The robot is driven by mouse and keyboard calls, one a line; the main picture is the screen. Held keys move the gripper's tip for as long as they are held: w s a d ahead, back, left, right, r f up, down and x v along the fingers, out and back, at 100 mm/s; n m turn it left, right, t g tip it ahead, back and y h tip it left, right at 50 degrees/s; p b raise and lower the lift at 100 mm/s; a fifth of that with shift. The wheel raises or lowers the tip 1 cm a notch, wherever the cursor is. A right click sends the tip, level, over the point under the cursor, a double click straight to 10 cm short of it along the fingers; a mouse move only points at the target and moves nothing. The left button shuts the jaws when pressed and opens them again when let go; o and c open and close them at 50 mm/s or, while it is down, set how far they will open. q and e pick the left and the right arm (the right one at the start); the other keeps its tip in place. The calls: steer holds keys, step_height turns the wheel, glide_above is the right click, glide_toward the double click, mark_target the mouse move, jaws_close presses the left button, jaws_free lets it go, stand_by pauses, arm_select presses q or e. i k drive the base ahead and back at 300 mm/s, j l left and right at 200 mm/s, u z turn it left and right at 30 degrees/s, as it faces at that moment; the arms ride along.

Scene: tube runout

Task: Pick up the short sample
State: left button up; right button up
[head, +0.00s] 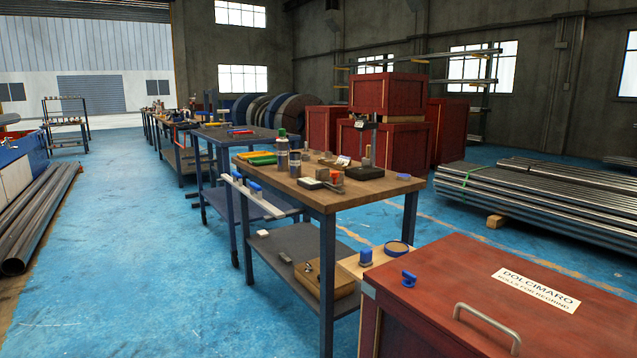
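Neither of my grippers is in view. I cannot pick out the short sample with certainty; the small items are too small to tell apart. A workbench (345,196) with a wooden top stands in the middle and bears several small objects. A pale rail (262,204) with blue holders (255,190) runs along the bench's left side.
A wooden box (325,284) sits on the bench's lower shelf. Pipes (35,220) lie at left, more (530,198) at right. Blue floor (130,240) is clear at left.

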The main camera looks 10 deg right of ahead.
mark_target(295, 158)
steer(key=i+z, duration=0.25)
steer(key=i+j+u, duration=0.1)
steer(key=i+j, duration=0.2)
steer(key=i, duration=0.15)
steer(key=i+j, duration=0.25)
steer(key=i, duration=0.2)
steer(key=u, duration=0.05)
